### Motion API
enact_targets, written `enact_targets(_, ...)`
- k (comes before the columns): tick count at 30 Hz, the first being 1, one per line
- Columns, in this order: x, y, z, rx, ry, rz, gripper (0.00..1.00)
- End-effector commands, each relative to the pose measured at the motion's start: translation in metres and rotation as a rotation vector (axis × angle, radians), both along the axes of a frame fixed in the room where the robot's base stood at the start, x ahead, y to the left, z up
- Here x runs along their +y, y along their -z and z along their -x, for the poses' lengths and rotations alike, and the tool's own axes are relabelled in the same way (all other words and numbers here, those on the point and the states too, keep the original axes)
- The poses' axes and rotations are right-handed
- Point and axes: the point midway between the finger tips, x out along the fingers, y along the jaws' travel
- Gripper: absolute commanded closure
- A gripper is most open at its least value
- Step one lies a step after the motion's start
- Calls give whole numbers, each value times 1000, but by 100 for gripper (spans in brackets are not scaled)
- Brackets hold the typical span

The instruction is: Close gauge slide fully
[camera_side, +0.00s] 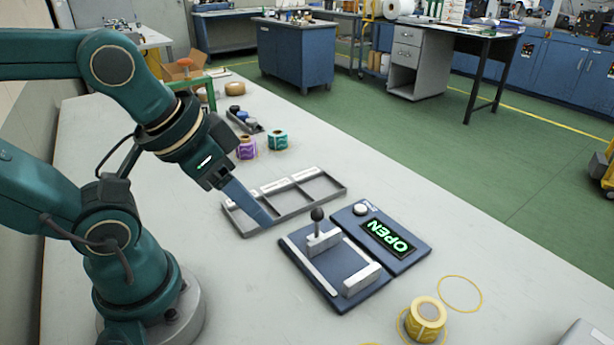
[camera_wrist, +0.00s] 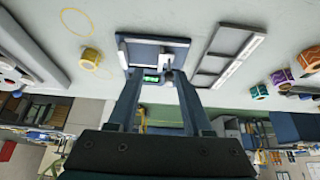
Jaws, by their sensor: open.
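The gauge base (camera_side: 330,268) is a dark blue plate on the table, with a pale rail along its left edge. The gauge slide (camera_side: 320,243) is a grey block with an upright post and black ball knob. A light grey block (camera_side: 361,279) sits at the plate's near right, with a clear gap between it and the slide. The display (camera_side: 388,238) beside the plate reads OPEN in green. My gripper (camera_side: 266,220) points down, left of the slide and apart from it. In the wrist view its two fingers (camera_wrist: 160,74) are spread and empty, with the gauge (camera_wrist: 128,52) beyond them.
A grey three-compartment tray (camera_side: 240,226) lies close behind my gripper. Purple (camera_side: 246,147) and teal (camera_side: 278,140) label rolls stand farther back. A yellow roll (camera_side: 426,318) stands at the near right, beside an empty yellow ring (camera_side: 460,294). The table right of the display is mostly clear.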

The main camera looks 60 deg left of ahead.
Motion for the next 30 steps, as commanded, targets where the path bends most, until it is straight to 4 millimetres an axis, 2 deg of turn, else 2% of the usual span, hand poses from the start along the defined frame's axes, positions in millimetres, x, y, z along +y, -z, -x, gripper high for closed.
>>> enact_targets(1, 0, 0, 0, 0, 0, 0, 50)
enact_targets(2, 0, 0, 0, 0, 0, 0, 40)
enact_targets(7, 0, 0, 2, 10, 56, -30, 40)
enact_targets(11, 0, -15, -6, 5, 177, -95, 40)
enact_targets(15, 2, -28, -23, 50, 317, -165, 40)
enact_targets(21, 6, -36, -55, 146, 505, -235, 40)
enact_targets(26, 13, -29, -87, 246, 651, -262, 40)
enact_targets(30, 19, -12, -112, 330, 744, -257, 40)
